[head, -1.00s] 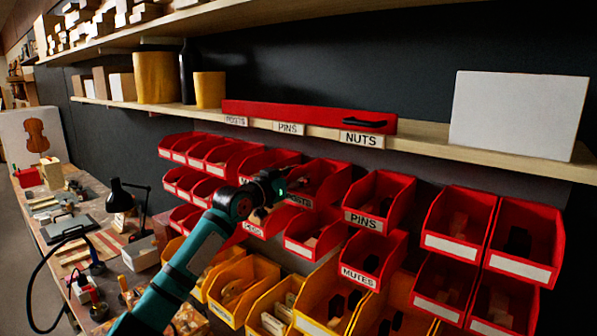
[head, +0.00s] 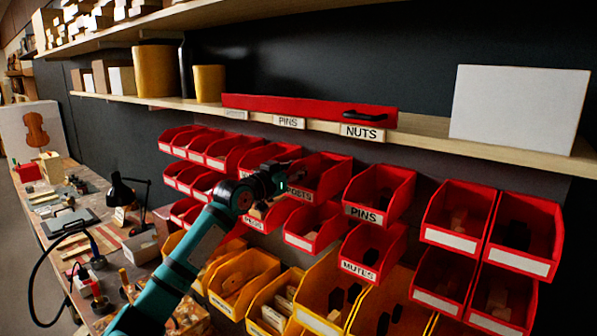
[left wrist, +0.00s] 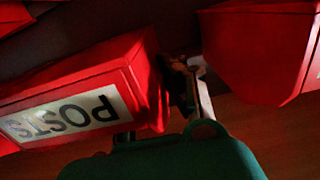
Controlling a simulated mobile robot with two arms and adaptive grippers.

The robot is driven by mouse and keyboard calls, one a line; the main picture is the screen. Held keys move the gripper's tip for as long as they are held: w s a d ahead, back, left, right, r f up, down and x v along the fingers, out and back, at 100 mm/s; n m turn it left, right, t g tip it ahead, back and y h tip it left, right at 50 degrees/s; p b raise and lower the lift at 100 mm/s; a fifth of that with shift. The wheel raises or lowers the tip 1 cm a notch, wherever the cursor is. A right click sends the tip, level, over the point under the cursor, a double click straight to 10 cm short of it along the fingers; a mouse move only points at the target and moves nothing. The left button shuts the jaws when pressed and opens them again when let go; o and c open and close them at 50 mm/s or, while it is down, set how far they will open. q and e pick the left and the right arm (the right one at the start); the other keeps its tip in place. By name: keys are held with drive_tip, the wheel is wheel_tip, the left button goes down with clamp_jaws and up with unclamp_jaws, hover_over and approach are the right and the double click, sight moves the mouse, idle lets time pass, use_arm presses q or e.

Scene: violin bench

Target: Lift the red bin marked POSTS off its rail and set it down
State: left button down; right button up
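The red POSTS bin (head: 322,172) hangs in the upper row of red bins, left of the PINS bin. Its label is partly covered in the head view. My left gripper (head: 281,178) is at the bin's front left side. In the left wrist view the POSTS bin (left wrist: 85,95) fills the left, its label upside down. One finger shows in the gap beside the bin's side wall, and a dark stub of the other shows below the label. The fingers look spread, with the bin's corner between them; contact is not clear. My right gripper is out of view.
A neighbouring red bin (left wrist: 262,50) is close on the other side of the finger. The PINS bin (head: 380,192) and MUTES bin (head: 372,252) are to the right, yellow bins (head: 243,282) below. A shelf (head: 420,138) runs above. The bench (head: 75,240) at left is cluttered.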

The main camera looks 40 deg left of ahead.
sight(291, 166)
use_arm(q)
drive_tip(key=shift+r, duration=0.15)
idle(0.5)
drive_tip(key=shift+r+p, duration=0.65)
drive_tip(key=shift+r, duration=0.1)
idle(0.5)
drive_tip(key=shift+s+d+b, duration=0.2)
drive_tip(key=shift+s+b, duration=1)
drive_tip(key=shift+s, duration=0.3)
idle(1.1)
drive_tip(key=shift+s+f+b, duration=0.15)
drive_tip(key=shift+s+b, duration=0.3)
drive_tip(key=shift+b, duration=0.1)
drive_tip(key=s+d+b, duration=0.2)
drive_tip(key=s+b, duration=0.7)
drive_tip(key=s, duration=0.7)
idle(1.0)
